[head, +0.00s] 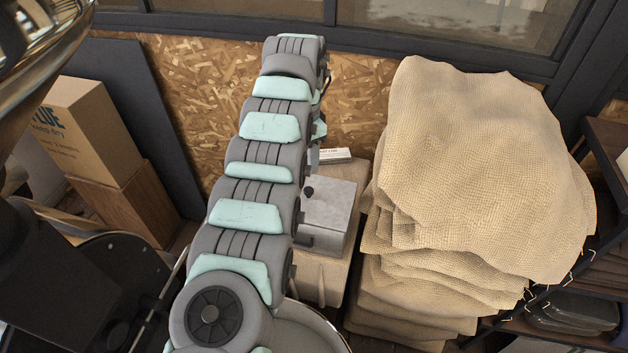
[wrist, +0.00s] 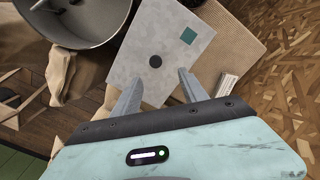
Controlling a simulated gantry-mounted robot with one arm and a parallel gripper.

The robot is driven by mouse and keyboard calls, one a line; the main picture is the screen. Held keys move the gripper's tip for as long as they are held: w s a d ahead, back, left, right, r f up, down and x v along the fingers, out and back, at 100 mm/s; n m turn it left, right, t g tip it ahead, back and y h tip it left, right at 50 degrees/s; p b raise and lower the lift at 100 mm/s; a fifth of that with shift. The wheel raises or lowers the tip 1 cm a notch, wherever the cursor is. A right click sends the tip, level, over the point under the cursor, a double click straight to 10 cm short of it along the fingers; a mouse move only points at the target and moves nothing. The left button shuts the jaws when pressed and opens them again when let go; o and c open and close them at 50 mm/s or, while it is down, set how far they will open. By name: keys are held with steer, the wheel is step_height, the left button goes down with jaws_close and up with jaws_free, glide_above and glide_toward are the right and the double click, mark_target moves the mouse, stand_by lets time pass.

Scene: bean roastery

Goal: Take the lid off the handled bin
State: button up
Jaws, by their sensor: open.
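The handled bin (head: 322,236) is a grey box on a pale support, right of my arm in the head view. Its flat grey lid (head: 334,200) is on top, with a small dark round knob (head: 309,192). A dark handle (head: 304,240) shows on the bin's side. In the wrist view the lid (wrist: 160,32) carries the knob (wrist: 155,61) and a teal square. My gripper (wrist: 158,74) is open and empty, its fingers pointing toward the lid on either side of the knob's line. The gap to the knob is hard to judge. My arm hides most of the gripper in the head view.
A tall stack of folded burlap sacks (head: 470,170) stands close right of the bin. A small white labelled block (head: 331,155) lies behind the bin. A round metal pan (wrist: 85,20) is beside the bin. A cardboard box (head: 85,130) stands at left.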

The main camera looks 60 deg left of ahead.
glide_above(309, 189)
steer(key=f, duration=0.5)
steer(key=shift+s+a+p, duration=0.2)
steer(key=shift+s+p, duration=0.05)
steer(key=shift+p, duration=0.15)
steer(key=shift+w+d+f+p, duration=0.15)
steer(key=shift+f+p, duration=0.15)
steer(key=shift+f, duration=1.2)
steer(key=shift+d+f+p, duration=0.15)
steer(key=shift+f+p, duration=0.15)
steer(key=shift+f, duration=1.15)
steer(key=shift+c, duration=0.4)
jaws_close()
steer(key=shift+r, duration=0.1)
